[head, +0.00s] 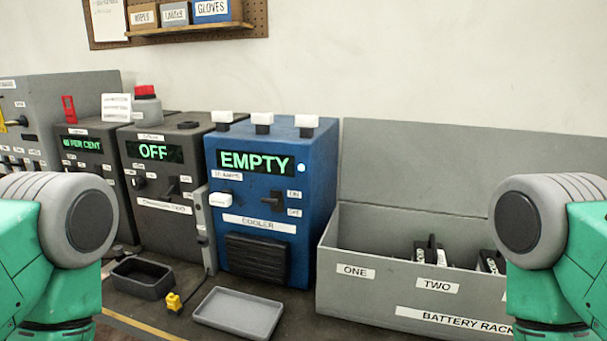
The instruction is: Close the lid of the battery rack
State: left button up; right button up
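The battery rack (365,297) is a long grey box at the right of the head view, labelled BATTERY RACK, with slot labels ONE and TWO. Its lid (440,165) stands up open behind it, leaning near the wall. Black batteries (430,251) show inside behind the label TWO and further right; the space behind ONE looks empty. My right arm hides the rack's right end. Green and grey links of both my arms show at the left and right edges, but neither gripper is in view.
A blue cooler (262,255) reading EMPTY stands close left of the rack. Left of it are a dark unit (150,205) reading OFF and other panels. A grey tray (238,312), a dark bin (142,278) and a yellow plug (174,302) lie in front.

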aim_at(445, 168)
jog(key=z, duration=1)
